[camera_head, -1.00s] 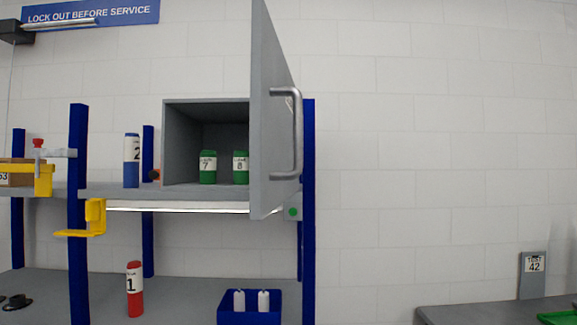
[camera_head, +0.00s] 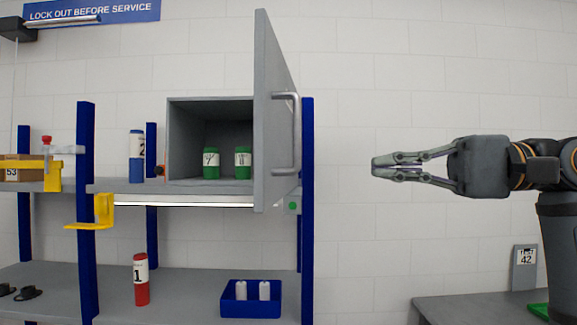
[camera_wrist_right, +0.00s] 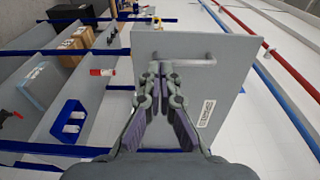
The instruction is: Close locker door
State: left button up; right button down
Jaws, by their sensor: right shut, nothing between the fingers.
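The grey locker (camera_head: 185,140) stands on the upper shelf with its door (camera_head: 272,150) swung open toward me. The door's silver handle (camera_head: 296,133) is on its right face. Two green canisters (camera_head: 227,163) stand inside the locker. My right gripper (camera_head: 376,168) is shut and empty, to the right of the handle with a clear gap. In the right wrist view the gripper (camera_wrist_right: 158,70) points at the door (camera_wrist_right: 225,85), and its fingertips overlap the handle (camera_wrist_right: 195,60) in the picture. My left gripper is not in view.
A blue post (camera_head: 307,230) stands beside the door. A blue bin (camera_head: 251,310) with two white bottles and a red canister (camera_head: 141,280) are on the lower shelf. A grey bench (camera_head: 455,306) is at lower right. Wall space right of the door is free.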

aim_at(266, 167)
jog(key=a+p, duration=0.2)
jog(key=a, duration=0.2)
jog(key=w+a+p, duration=0.1)
jog(key=a+p, duration=0.1)
jog(key=a, duration=0.2)
jog(key=w+a+p, duration=0.1)
jog(key=a+p, duration=0.2)
jog(key=a, duration=0.2)
jog(key=shift+w+r, duration=0.15)
jog(key=shift+w, duration=0.1)
jog(key=shift+a, duration=0.45)
jog(key=shift+f, duration=0.2)
